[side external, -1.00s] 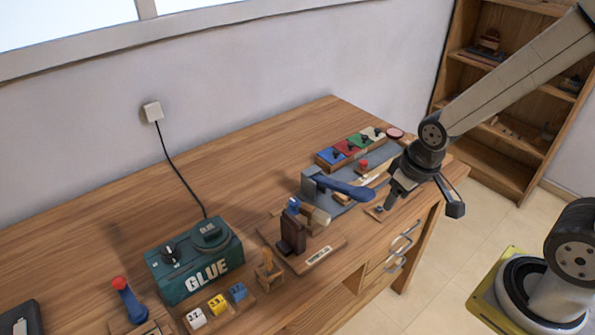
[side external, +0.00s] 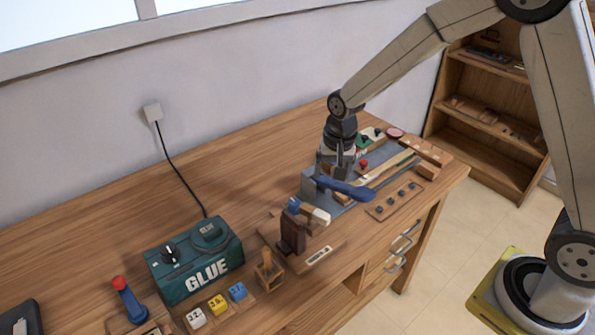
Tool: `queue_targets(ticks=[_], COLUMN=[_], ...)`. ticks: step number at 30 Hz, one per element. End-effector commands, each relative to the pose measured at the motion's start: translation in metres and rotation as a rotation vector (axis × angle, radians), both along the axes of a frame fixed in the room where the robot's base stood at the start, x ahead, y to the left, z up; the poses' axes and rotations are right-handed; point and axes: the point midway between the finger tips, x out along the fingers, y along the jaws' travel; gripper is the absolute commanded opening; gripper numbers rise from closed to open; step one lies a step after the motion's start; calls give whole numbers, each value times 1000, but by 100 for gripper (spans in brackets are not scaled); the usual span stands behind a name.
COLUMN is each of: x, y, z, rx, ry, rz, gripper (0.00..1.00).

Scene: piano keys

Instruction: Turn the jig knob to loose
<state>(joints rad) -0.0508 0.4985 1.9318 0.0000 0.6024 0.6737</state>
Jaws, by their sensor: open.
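The jig is a grey plate (side external: 345,207) at the right part of the bench, with a grey block (side external: 308,185) and a long blue lever (side external: 350,190) at its near left end. A small red knob (side external: 363,164) stands on it, just right of my gripper. I cannot tell from its look which setting it is at. My gripper (side external: 336,174) points down over the left end of the jig, behind the blue lever. It is open and I see nothing held. It hides most of the coloured blocks behind it; a green one (side external: 363,147) shows.
A strip with several dark pegs (side external: 395,200) lies along the front edge. The bench behind the jig (side external: 250,165) is clear.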

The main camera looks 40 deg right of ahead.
Motion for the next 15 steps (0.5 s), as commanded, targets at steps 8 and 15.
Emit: queue_targets(ticks=[8, 15], x=[57, 90], y=[15, 25], z=[-34, -61], rx=[20, 24], ry=[57, 95], rz=[-271, -472], gripper=[84, 84])
